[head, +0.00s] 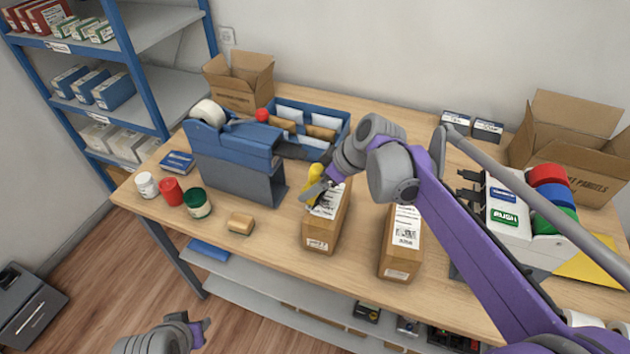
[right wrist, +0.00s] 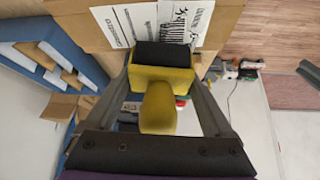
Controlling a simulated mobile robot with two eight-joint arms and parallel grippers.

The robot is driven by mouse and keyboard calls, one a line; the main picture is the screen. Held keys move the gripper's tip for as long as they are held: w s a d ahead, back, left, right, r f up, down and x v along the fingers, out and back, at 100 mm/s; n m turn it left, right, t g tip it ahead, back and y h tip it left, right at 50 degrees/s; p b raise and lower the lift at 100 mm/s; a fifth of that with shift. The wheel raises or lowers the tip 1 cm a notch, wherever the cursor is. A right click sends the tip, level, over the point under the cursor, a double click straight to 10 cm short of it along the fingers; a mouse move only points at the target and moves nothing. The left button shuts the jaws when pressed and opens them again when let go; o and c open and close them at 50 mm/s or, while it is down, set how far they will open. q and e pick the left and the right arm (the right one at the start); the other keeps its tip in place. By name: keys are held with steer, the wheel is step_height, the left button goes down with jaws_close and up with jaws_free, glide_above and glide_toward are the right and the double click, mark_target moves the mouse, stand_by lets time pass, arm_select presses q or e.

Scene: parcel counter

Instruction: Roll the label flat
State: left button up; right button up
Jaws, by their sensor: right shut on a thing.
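My right gripper (head: 322,186) is shut on the yellow handle of a hand roller (head: 316,173). In the right wrist view the yellow handle (right wrist: 157,107) stands between the fingers, and its black roller (right wrist: 160,54) is over the label (right wrist: 112,24). It appears to touch the label, but the contact line is hidden. The white printed label (head: 327,205) lies on top of the left brown parcel (head: 322,236); the gripper and roller cover part of it. My left gripper (head: 203,330) is low at the bottom left, away from the counter; its jaw opening is unclear.
A second labelled parcel (head: 400,258) stands close on the right. A blue-grey dispenser (head: 235,165) is on the left, with a tan block (head: 240,223) and several jars in front. A blue tray (head: 335,125) is behind; an open carton (head: 570,135) stands at the right.

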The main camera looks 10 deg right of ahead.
mark_target(323, 193)
steer(key=shift+d, duration=0.1)
stand_by(0.3)
steer(key=shift+s+d+f, duration=0.1)
steer(key=shift+s+d, duration=0.5)
steer(key=shift+d, duration=0.1)
steer(key=shift+s+d, duration=0.55)
steer(key=shift+s+d, duration=0.1)
steer(key=shift+s+d, duration=0.45)
steer(key=shift+d, duration=0.15)
steer(key=shift+p, duration=0.35)
